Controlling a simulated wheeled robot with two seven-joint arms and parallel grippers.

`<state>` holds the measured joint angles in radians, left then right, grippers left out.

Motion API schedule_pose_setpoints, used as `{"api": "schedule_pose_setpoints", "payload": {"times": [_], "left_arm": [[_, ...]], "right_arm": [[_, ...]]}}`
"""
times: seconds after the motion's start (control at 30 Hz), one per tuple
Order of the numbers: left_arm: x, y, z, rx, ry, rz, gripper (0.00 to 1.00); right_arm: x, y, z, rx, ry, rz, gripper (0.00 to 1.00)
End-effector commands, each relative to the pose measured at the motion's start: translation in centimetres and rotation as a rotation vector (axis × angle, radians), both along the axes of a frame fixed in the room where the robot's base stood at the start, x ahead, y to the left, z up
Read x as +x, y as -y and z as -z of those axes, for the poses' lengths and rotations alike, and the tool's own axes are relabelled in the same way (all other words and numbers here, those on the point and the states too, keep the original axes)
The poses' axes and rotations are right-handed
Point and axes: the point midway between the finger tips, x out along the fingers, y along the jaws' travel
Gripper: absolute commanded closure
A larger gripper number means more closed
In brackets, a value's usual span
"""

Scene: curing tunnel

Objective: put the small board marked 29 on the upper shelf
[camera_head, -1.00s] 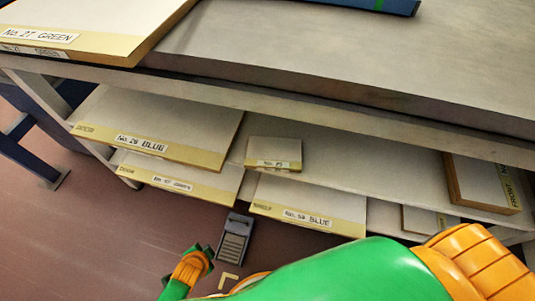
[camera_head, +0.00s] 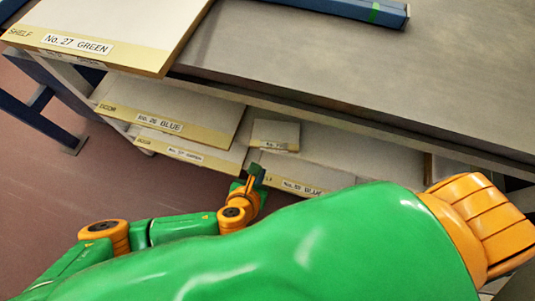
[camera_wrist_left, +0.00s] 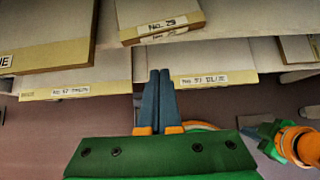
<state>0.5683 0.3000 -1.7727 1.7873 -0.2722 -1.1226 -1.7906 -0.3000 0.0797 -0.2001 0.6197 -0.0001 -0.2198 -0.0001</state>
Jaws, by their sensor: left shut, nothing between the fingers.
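The small board marked 29 (camera_head: 276,133) is a pale board with a yellowish front strip and a label. It lies flat on the shelf tier (camera_head: 335,153) just under the grey top (camera_head: 330,60), right of the No. 26 BLUE board. In the left wrist view board 29 (camera_wrist_left: 155,14) is above and beyond the fingertips, with a label on its front strip. My left gripper (camera_head: 256,170) is shut and empty, in front of and below the board, apart from it. Its dark fingers (camera_wrist_left: 160,72) point toward the lower boards. My right gripper is out of view.
A No. 27 GREEN board (camera_head: 105,30) and a blue bar (camera_head: 350,10) lie on the top. No. 26 BLUE (camera_head: 175,110) is left of board 29. No. 57 GREEN (camera_head: 185,148) and No. 53 BLUE (camera_head: 300,183) lie lower. My large green arm link hides the lower right.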

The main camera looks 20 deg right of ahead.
Motion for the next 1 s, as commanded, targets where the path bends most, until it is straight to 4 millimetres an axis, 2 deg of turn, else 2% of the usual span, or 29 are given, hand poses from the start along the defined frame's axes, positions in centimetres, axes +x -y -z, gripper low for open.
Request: {"api": "schedule_pose_setpoints", "payload": {"times": [0.03, 0.2, 0.43, 0.87, 1.0], "left_arm": [[0.7, 0.5, 1.3, 0.001, 0.002, -0.001, 1.0], [2.8, 1.9, 3.9, -0.002, 0.001, -0.001, 1.0], [5.5, 3.8, 3.4, -0.003, -0.001, -0.001, 1.0], [6.0, 4.1, 3.3, -0.002, -0.003, -0.002, 1.0], [7.3, 4.9, 3.5, -0.002, 0.0, -0.001, 1.0]], "right_arm": [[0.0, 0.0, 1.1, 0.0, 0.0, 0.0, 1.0], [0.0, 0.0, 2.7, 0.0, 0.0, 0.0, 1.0], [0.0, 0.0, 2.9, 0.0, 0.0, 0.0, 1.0], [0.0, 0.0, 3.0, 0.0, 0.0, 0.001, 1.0], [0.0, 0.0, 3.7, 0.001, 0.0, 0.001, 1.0]]}}
